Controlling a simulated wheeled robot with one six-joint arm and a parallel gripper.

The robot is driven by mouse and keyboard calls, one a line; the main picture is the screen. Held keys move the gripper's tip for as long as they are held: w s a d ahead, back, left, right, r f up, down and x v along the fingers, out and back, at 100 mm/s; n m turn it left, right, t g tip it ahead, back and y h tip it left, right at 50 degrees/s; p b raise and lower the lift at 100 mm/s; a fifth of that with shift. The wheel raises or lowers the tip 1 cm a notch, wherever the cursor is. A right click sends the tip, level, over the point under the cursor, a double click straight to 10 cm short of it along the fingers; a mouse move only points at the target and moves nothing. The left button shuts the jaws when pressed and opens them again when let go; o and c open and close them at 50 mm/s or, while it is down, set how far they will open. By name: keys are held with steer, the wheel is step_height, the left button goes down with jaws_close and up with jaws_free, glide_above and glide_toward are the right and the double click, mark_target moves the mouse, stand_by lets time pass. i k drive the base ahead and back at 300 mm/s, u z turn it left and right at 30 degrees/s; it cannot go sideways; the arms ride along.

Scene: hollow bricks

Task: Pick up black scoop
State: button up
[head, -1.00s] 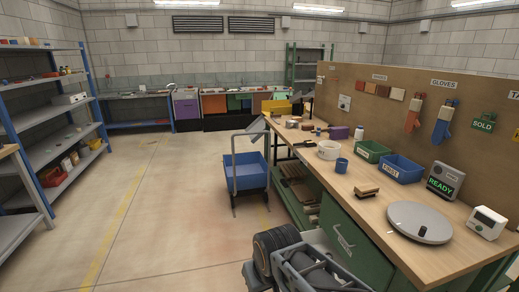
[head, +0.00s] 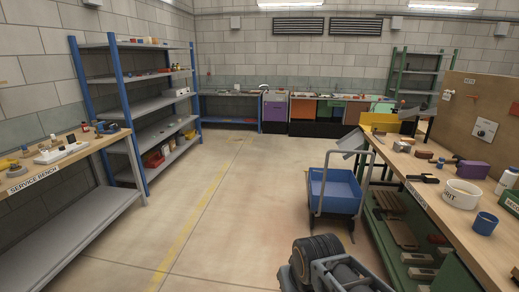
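I cannot make out a black scoop for certain. A small black object (head: 423,179) lies on the wooden top of the right bench (head: 462,215), near its left edge; it is too small to tell what it is. My folded arm shows at the bottom, right of the middle, with a black ribbed part and grey bars that look like my gripper (head: 345,272). Its fingertips cannot be made out, and no object shows held in it. It is well apart from the black object.
A blue cart (head: 335,192) stands on the floor left of the right bench. A white round container (head: 461,194) and a blue cup (head: 484,223) stand on that bench. The service bench (head: 75,155) and grey shelves (head: 150,92) line the left. The middle floor is clear.

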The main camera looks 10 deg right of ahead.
mark_target(422, 178)
steer(key=z, duration=0.1)
steer(key=i, duration=2.3)
steer(key=z, duration=0.95)
steer(key=i, duration=1.25)
steer(key=z, duration=1.75)
steer(key=i, duration=0.75)
steer(key=z, duration=0.5)
